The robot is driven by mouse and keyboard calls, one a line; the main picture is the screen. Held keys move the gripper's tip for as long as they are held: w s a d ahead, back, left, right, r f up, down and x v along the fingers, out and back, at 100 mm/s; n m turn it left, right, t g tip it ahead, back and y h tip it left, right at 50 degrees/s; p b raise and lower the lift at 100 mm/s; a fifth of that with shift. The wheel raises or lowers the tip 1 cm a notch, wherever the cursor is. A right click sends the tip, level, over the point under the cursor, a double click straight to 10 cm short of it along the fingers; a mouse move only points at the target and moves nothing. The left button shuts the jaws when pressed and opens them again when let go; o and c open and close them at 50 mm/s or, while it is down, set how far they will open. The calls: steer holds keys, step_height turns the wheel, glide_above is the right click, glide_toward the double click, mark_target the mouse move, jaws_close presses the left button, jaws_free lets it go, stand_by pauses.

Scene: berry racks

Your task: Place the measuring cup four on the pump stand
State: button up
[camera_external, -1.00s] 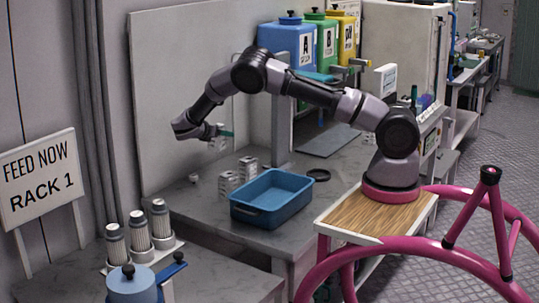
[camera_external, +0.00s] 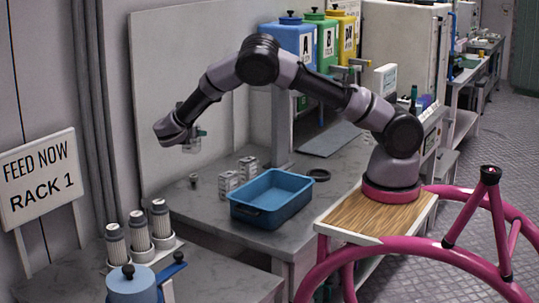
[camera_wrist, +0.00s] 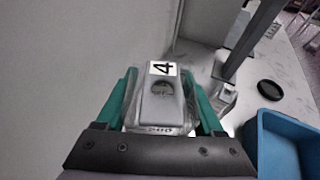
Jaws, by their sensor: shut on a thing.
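The measuring cup four (camera_wrist: 165,100) is a grey, see-through cup with a white label "4". It sits between the green fingers of my gripper (camera_wrist: 165,112) in the wrist view. In the outside view my gripper (camera_external: 198,134) is at the left, high above the grey table, with the cup (camera_external: 191,147) hanging below it, small and partly hidden. I cannot tell which thing is the pump stand.
A blue tray (camera_external: 238,207) stands on the table (camera_external: 195,208), near two pale boxy cups (camera_external: 229,181) and a small object (camera_external: 194,181). A white panel (camera_external: 160,80) stands behind. A rack of bottles (camera_external: 150,255) is at front left.

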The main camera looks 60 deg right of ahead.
steer(key=s+a+n+t+y, duration=0.2)
steer(key=s+a+n+y, duration=0.1)
steer(key=s+a, duration=0.65)
steer(key=s+a+n+t+y, duration=0.25)
steer(key=s+a, duration=0.35)
steer(key=a, duration=0.7)
steer(key=s+a+n+t+y, duration=0.2)
steer(key=s+a+n+t, duration=0.15)
steer(key=s+a, duration=0.55)
steer(key=shift+g, duration=0.4)
steer(key=shift+w+a+f, duration=0.3)
steer(key=shift+f, duration=3.25)
steer(key=shift+w+a+f, duration=0.25)
steer(key=shift+w+f, duration=0.1)
steer(key=shift+f, duration=3.15)
steer(key=shift+w+a+f, duration=0.3)
steer(key=shift+f, duration=3.25)
steer(key=shift+f, duration=0.15)
steer(key=o, duration=1.3)
steer(key=shift+o, duration=0.2)
